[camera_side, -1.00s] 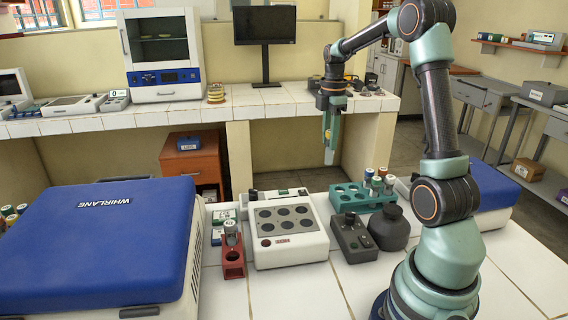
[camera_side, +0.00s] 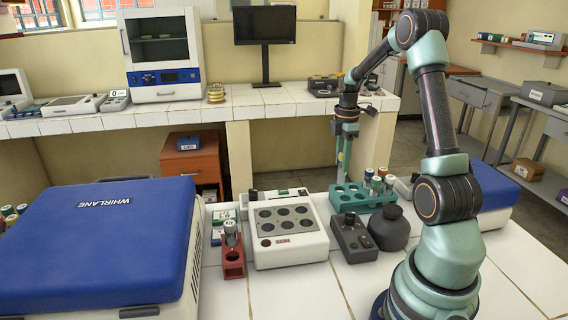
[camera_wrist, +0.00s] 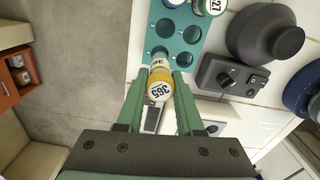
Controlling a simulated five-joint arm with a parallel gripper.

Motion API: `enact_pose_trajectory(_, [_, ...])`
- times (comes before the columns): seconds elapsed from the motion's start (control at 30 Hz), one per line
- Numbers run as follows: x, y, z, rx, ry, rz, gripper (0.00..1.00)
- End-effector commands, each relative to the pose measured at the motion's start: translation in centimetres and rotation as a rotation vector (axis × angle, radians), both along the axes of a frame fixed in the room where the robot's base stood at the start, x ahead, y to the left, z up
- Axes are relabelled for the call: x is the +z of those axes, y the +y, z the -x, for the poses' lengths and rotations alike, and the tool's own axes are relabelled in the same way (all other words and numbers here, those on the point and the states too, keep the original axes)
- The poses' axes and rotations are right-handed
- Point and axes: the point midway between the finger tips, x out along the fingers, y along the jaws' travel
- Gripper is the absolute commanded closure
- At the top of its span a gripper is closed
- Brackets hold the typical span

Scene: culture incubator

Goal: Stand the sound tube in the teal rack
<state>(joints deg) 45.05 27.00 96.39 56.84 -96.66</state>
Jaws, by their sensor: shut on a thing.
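In the side view my gripper (camera_side: 342,165) points down over the left end of the teal rack (camera_side: 350,202), and the tube is mostly hidden by the fingers. In the wrist view the tube's lower end reaches toward an empty hole at the near left of the teal rack (camera_wrist: 186,62). I cannot tell whether its tip is in the hole. The rack holds several capped tubes at its right end; other holes are empty.
A grey control box (camera_side: 352,238) and a dark round vessel (camera_side: 388,228) stand in front of the rack. A white block with dark wells (camera_side: 286,252) is to its left. A red rack (camera_side: 233,265) holding a tube stands beside that. A blue-lidded machine (camera_side: 100,240) fills the left.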

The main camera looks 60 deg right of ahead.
Motion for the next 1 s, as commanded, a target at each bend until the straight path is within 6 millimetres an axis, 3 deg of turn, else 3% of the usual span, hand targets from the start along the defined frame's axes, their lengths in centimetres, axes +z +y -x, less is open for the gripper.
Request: enact_pose_trajectory(1.0, [-0.82, -0.04, -0.04, 0.0, 0.0, 0.0, 1.0])
